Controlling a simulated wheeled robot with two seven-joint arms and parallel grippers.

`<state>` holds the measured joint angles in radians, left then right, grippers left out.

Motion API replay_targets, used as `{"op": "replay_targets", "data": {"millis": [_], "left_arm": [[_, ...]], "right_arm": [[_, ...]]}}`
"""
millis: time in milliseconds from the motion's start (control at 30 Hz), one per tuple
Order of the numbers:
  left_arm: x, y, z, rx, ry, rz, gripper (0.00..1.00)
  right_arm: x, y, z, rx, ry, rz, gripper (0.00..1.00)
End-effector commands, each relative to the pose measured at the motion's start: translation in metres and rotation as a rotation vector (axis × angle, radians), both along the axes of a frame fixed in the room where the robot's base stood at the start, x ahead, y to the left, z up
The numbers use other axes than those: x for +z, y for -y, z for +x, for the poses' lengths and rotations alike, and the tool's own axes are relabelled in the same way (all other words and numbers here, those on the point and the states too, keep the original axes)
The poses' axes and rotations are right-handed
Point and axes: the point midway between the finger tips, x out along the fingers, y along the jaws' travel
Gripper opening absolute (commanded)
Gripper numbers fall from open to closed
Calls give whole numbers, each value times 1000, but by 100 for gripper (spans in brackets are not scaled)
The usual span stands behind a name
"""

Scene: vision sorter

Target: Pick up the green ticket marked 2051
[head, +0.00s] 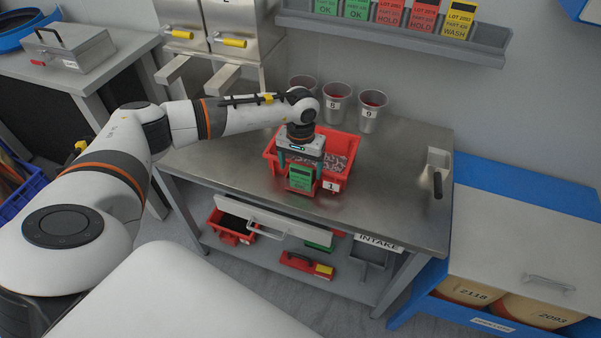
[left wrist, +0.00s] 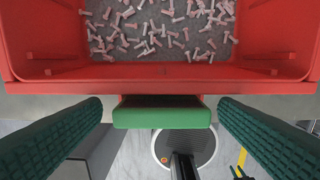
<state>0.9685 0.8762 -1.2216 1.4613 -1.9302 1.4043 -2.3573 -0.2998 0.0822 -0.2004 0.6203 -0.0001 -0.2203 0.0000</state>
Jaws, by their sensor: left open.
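A green ticket (head: 301,177) with a dark top hangs at the front of a red bin (head: 341,150) on the metal table; its number is too small to read. In the left wrist view the ticket (left wrist: 162,113) shows edge-on as a green bar at the bin's front rim (left wrist: 160,73). My left gripper (head: 300,180) is pointed down over it, open. In the left wrist view its dark green fingers (left wrist: 162,125) stand on either side of the ticket, with a gap at each side.
The bin holds many small pinkish pieces (left wrist: 160,30) and bears a tag "1" (head: 332,186). Metal cups (head: 369,112) stand behind it. A wall rail (head: 400,38) holds several green, red and yellow tickets. The table's right part (head: 400,180) is mostly clear.

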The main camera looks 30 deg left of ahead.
Motion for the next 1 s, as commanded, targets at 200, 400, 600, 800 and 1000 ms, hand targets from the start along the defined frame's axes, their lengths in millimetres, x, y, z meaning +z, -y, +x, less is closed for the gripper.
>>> {"op": "replay_targets", "data": {"millis": [200, 400, 600, 800, 1000], "left_arm": [[-10, 0, 0, -1, 1, 0, 84], [-10, 0, 0, -1, 1, 0, 72], [-10, 0, 0, 0, 0, 0, 39], [-10, 0, 0, 0, 0, 0, 36], [2, 0, 1, 1, 3, 0, 36]], "right_arm": [[3, 0, 0, 0, 0, 0, 36], [2, 0, 0, 0, 0, 0, 36], [2, -1, 0, 0, 0, 2, 36], [2, -3, 0, -2, 0, 4, 36], [-3, -3, 0, -2, 0, 4, 36]]}}
